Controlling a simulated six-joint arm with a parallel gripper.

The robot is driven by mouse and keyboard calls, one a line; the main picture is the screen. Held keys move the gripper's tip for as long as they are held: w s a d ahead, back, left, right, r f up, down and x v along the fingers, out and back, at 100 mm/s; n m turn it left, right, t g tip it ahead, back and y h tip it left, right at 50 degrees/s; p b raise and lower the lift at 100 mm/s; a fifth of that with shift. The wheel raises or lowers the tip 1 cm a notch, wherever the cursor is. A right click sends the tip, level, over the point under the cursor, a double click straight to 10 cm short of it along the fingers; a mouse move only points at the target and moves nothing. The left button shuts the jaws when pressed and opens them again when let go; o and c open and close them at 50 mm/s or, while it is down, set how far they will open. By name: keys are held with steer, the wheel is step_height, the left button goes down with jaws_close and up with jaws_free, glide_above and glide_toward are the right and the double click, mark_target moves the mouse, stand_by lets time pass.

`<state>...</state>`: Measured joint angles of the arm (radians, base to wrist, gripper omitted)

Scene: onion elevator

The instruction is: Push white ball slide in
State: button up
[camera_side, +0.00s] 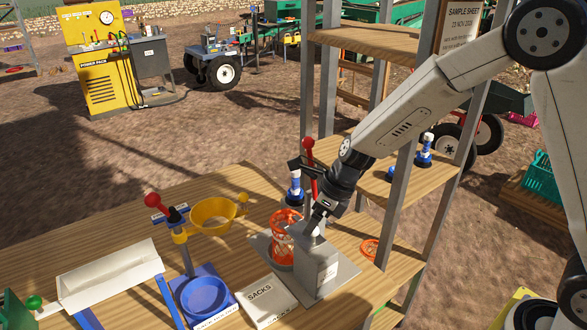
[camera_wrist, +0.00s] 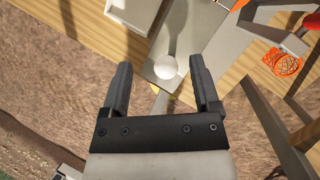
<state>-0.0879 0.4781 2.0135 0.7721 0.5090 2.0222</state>
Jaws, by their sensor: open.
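The white ball (camera_wrist: 166,67) sits at the end of a grey rod on a grey metal body (camera_wrist: 180,45) in the wrist view. The open, empty fingers of my gripper (camera_wrist: 160,62) frame the ball left and right in that picture; contact cannot be told. In the side view my gripper (camera_side: 318,214) points down at the top of the grey box-shaped machine (camera_side: 322,266).
A red-knobbed lever (camera_side: 309,150) rises close behind my gripper. A yellow ring funnel (camera_side: 213,216), a blue ring holder (camera_side: 204,296), a sacks pile (camera_side: 266,302) and a white trough (camera_side: 110,275) stand to the left. A shelf post (camera_side: 402,190) is close on the right.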

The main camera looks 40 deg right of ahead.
steer(key=shift+r, duration=1.5)
steer(key=shift+s+d+n, duration=0.5)
steer(key=shift+s+n, duration=0.15)
steer(key=shift+n, duration=0.45)
steer(key=s+d+n+h, duration=0.2)
steer(key=s+d+n, duration=0.2)
steer(key=n, duration=0.9)
steer(key=s+d+n+h, duration=0.2)
steer(key=s+d+n, duration=0.3)
steer(key=s+n, duration=0.5)
steer(key=f+n, duration=0.1)
steer(key=n, duration=0.3)
steer(key=shift+s, duration=0.25)
